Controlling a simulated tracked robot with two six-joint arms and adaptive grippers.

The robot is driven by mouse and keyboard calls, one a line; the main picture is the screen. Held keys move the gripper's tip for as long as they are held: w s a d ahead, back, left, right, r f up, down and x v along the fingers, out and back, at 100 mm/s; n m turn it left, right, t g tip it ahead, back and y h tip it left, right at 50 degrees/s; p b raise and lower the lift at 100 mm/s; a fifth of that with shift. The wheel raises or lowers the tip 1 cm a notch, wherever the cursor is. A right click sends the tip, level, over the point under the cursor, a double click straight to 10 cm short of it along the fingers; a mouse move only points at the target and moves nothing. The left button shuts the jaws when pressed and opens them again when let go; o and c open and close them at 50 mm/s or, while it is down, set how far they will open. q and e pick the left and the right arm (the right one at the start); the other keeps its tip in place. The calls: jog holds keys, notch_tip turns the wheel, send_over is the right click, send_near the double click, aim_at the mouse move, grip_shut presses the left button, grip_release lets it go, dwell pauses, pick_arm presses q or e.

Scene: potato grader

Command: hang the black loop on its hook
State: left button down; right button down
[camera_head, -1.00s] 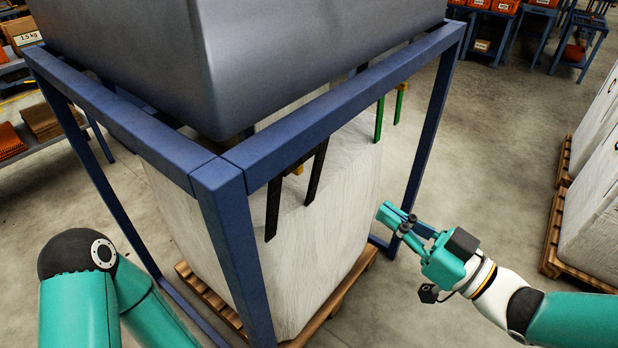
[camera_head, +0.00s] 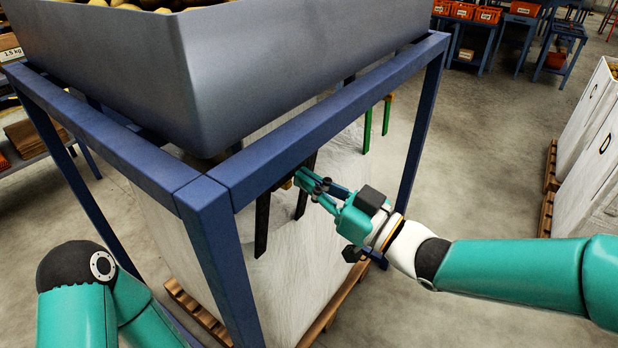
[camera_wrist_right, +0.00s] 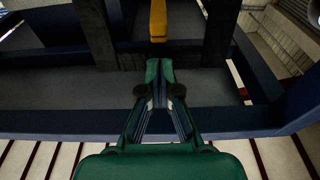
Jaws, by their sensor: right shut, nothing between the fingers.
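The black loop (camera_head: 262,225) rises from the white bulk bag under the blue frame, its two straps apart. Its upper part is hidden by the frame beam in the head view. In the right wrist view, the black loop (camera_wrist_right: 219,35) shows as dark straps on both sides of the yellow hook (camera_wrist_right: 158,20). The hook (camera_head: 287,184) is just visible in the head view, beside my fingertips. My right gripper (camera_head: 308,180) is shut and empty, in front of the loop. In the wrist view, its fingertips (camera_wrist_right: 158,70) point at the hook. My left gripper is out of view.
The blue frame (camera_head: 280,148) and grey hopper (camera_head: 270,60) stand close above. A green loop (camera_head: 367,130) is farther back on the white bag (camera_head: 295,290), which sits on a wooden pallet (camera_head: 200,310). Open floor (camera_head: 480,180) lies to the right.

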jog(key=shift+w+a+r, duration=0.1)
jog(key=shift+w+a, duration=0.1)
